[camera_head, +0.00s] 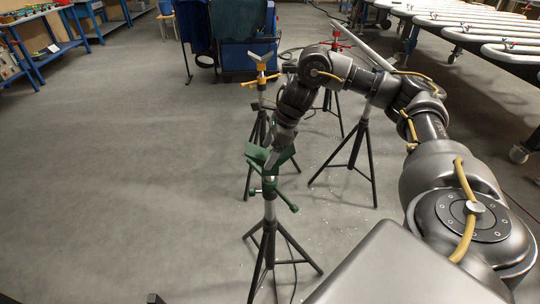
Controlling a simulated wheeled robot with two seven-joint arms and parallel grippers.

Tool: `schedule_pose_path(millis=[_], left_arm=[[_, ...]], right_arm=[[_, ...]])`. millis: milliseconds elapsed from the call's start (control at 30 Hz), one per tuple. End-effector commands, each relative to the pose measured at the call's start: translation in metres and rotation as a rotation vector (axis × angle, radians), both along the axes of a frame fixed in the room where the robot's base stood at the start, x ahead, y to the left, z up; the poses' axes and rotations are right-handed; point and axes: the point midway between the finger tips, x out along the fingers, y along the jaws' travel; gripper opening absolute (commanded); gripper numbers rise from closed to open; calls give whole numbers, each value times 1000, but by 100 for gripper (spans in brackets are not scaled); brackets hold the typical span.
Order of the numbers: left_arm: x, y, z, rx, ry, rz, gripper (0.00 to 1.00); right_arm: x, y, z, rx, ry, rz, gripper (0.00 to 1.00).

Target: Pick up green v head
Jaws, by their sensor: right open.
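The green V head (285,155) sits on top of a black tripod stand (268,235) in the middle foreground, with a green clamp knob (290,206) below it. My right arm reaches in from the right, and my right gripper (271,160) points down at the V head. Its fingers are open and overlap the middle of the V in the picture. I cannot tell whether they touch it. The V head is still on its stand. My left gripper is not clearly seen.
A stand with a yellow-orange head (262,62) and a stand with a red head (336,40) are close behind. Another black tripod (355,165) is to the right. A blue cart (248,55) is at the back. Long racks (480,25) line the right. The left floor is clear.

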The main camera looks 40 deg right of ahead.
Motion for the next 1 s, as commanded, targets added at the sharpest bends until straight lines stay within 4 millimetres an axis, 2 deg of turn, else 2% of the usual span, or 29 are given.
schedule_pose_path(millis=[533, 1000], left_arm=[[-2, 0, -2, 0, 4, 0, 36], [1, -1, -2, -1, -1, 0, 36]], right_arm=[[0, 0, -4, 0, 0, 0, 79], [0, 0, -4, 0, 0, 0, 17]])
